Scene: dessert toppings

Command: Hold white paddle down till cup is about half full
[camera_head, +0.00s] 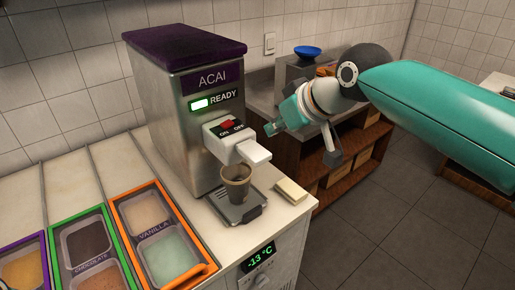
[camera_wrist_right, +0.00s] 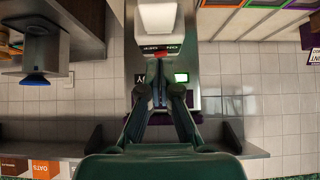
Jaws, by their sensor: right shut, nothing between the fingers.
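The acai machine (camera_head: 175,100) has a lit READY sign. Its white paddle (camera_head: 252,152) sticks out at the front, below a red ON/OFF switch (camera_head: 227,124). A cup (camera_head: 236,184) stands upright under the paddle on the drip tray (camera_head: 250,212); its fill level is hard to tell. My right gripper (camera_head: 271,129) is shut and empty, to the right of the switch and above the paddle, apparently apart from both. In the right wrist view, the shut fingertips (camera_wrist_right: 160,65) point toward the red switch (camera_wrist_right: 162,57), with the white paddle (camera_wrist_right: 158,18) beyond. My left gripper is out of view.
A flat beige block (camera_head: 291,191) lies right of the drip tray. Topping tubs in orange, green and purple frames (camera_head: 117,222) stand at the left front. A temperature display (camera_head: 258,257) reads -13 °C.

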